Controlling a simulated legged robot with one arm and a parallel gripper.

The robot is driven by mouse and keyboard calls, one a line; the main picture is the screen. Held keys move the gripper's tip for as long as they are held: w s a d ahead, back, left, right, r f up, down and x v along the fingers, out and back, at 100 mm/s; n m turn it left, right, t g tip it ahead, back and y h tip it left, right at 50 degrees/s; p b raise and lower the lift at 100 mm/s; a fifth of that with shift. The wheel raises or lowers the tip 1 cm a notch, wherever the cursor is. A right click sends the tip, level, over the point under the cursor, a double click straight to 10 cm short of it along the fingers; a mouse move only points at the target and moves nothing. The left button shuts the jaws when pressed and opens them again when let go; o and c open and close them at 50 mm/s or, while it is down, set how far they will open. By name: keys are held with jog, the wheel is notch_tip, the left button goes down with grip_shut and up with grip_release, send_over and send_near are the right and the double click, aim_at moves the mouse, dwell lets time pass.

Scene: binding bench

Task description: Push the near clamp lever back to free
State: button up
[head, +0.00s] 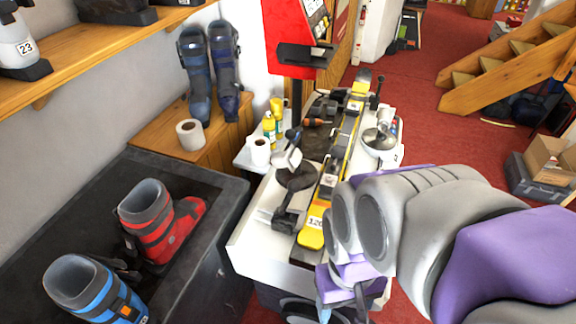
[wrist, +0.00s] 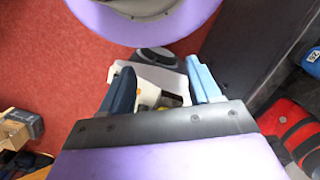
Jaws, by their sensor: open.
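A yellow and black ski (head: 343,150) lies lengthwise along the white bench (head: 254,243), its near yellow end tagged with a number. A dark clamp (head: 287,216) sits beside the ski's near part, on its left. I cannot clearly make out its lever or the lever's position. Another upright black lever (head: 378,88) shows near the ski's far end. My gripper (head: 340,300) is low at the bench's near right edge, partly hidden by my arm. In the wrist view my gripper (wrist: 162,88) has its two blue fingers apart, with nothing held between them.
A dark round dish (head: 298,178), a white roll (head: 260,151) and yellow bottles (head: 270,125) stand left of the ski. A silver bowl (head: 378,140) is on its right.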

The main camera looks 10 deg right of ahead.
jog(key=shift+o, duration=0.2)
jog(key=w+a+r+m+g+y, duration=0.1)
jog(key=w+a+m+g+y, duration=0.1)
jog(key=w+a+m+y, duration=0.2)
jog(key=w+a+y+p, duration=0.1)
jog(key=w+a, duration=0.2)
jog(key=w, duration=0.1)
jog(key=shift+w+y, duration=0.3)
jog(key=shift+w, duration=0.1)
jog(key=w+m+y, duration=0.6)
jog(key=w, duration=0.4)
jog(key=m+t+y, duration=0.5)
jog(key=m+t, duration=0.7)
jog(key=m, duration=0.4)
send_near(298, 186)
jog(key=x, duration=0.4)
jog(key=f+x, duration=0.1)
jog(key=x, duration=0.3)
jog(key=w+x, duration=0.1)
jog(key=x, duration=0.4)
jog(key=shift+d+f, duration=0.2)
jog(key=shift+c, duration=0.3)
jog(key=shift+s, duration=0.1)
grip_shut()
